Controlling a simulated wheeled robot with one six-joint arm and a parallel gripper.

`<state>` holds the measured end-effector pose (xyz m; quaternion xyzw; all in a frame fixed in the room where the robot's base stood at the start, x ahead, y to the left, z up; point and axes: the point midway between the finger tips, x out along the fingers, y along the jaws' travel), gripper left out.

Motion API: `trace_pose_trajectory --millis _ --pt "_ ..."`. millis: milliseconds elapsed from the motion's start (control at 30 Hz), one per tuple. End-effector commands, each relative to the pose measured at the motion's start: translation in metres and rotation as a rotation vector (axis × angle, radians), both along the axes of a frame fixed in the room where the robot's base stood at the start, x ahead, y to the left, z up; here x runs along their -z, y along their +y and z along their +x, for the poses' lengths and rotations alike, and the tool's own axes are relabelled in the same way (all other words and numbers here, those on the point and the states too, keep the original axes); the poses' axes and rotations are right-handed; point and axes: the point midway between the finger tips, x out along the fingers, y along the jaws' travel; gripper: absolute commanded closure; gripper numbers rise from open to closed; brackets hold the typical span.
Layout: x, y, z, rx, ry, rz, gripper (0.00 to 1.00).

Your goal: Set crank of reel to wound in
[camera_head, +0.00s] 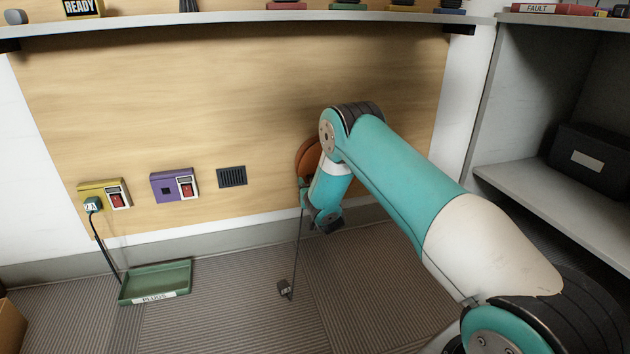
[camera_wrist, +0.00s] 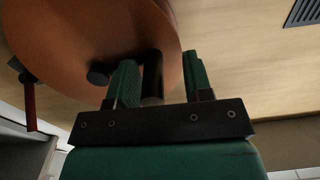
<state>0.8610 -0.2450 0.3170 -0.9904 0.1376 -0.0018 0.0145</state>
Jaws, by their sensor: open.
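The reel is an orange disc (camera_head: 307,156) on the wooden wall panel, partly hidden behind my arm in the head view. In the wrist view the reel's orange face (camera_wrist: 60,35) fills the upper left. A dark cylindrical handle (camera_wrist: 152,78), which looks like the crank's grip, stands between the green fingers of my gripper (camera_wrist: 160,72). My gripper is open, one finger on each side of this handle. Whether either finger touches it I cannot tell. A round black knob (camera_wrist: 98,74) shows just left of the left finger. A thin cord (camera_head: 299,235) hangs below the reel.
A small dark block (camera_head: 284,288) is at the cord's lower end near the floor. A vent (camera_head: 231,177), a purple switch box (camera_head: 174,187) and a yellow one (camera_head: 104,195) are left of the reel. A green tray (camera_head: 156,282) lies on the floor; shelving (camera_head: 550,180) stands right.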

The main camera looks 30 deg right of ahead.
Motion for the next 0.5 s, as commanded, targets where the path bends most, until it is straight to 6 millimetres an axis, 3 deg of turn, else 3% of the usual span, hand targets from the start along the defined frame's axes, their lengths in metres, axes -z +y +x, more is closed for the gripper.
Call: trace_pose_trajectory --millis 100,133,300,500 --pt "-0.0001 -0.005 -0.0015 0.006 0.0 -0.001 0.54" --pt "-0.0002 -0.0057 -0.0017 0.007 0.0 -0.001 0.58" --pt "-0.0003 -0.0063 -0.002 0.008 0.0 0.0 0.97" --pt "-0.0005 -0.0058 -0.0019 0.008 0.0 0.0 1.0"
